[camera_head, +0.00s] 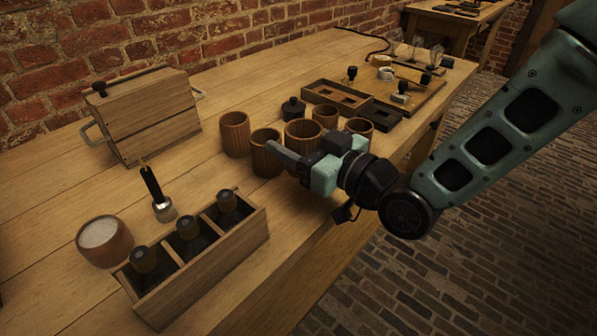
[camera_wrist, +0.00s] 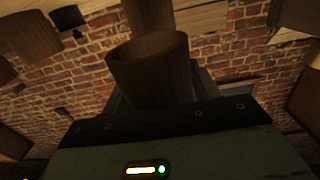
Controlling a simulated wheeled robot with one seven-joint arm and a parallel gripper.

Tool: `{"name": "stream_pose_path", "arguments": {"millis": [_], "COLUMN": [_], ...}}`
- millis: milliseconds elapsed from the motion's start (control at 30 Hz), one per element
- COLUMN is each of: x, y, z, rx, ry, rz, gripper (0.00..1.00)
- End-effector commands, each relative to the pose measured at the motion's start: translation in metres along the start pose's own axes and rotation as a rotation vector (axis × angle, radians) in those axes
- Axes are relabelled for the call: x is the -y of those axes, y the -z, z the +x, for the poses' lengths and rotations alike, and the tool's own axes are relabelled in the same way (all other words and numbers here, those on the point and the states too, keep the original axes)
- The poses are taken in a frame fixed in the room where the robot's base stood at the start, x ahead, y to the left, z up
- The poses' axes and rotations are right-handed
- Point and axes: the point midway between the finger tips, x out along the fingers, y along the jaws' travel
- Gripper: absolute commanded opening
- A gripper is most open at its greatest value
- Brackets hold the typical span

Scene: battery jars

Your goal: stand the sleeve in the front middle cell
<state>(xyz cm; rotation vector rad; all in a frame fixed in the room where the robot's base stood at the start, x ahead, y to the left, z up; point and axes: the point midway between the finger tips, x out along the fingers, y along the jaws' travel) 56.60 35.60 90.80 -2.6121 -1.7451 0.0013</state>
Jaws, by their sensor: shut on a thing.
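My gripper (camera_head: 289,157) reaches in from the right, low among several brown, open-topped cylinders. It is shut on one of them, which I take to be the sleeve (camera_wrist: 150,72); its open rim shows in the wrist view, and another brown cylinder (camera_wrist: 147,18) shows just beyond it.
A black lidded pot (camera_head: 293,109) stands behind. A bowl (camera_head: 104,241), a brush-like tool (camera_head: 154,188) and a wooden case (camera_head: 150,117) are at left.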

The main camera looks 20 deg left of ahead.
Motion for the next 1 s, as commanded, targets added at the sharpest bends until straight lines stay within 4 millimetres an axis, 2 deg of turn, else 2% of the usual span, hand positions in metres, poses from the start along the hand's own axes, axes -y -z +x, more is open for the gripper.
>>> {"name": "stream_pose_path", "arguments": {"millis": [400,900,933,1000], "x": [0.001,0.000,0.000,0.000], "y": [-0.053,-0.061,-0.060,-0.059], "z": [0.000,0.000,0.000,0.000], "rx": [0.001,-0.001,-0.001,-0.001], "ry": [0.001,0.000,0.000,0.000], "rz": [0.002,-0.001,-0.001,0.000], "gripper": [0.39,0.39,0.66,0.82]}}
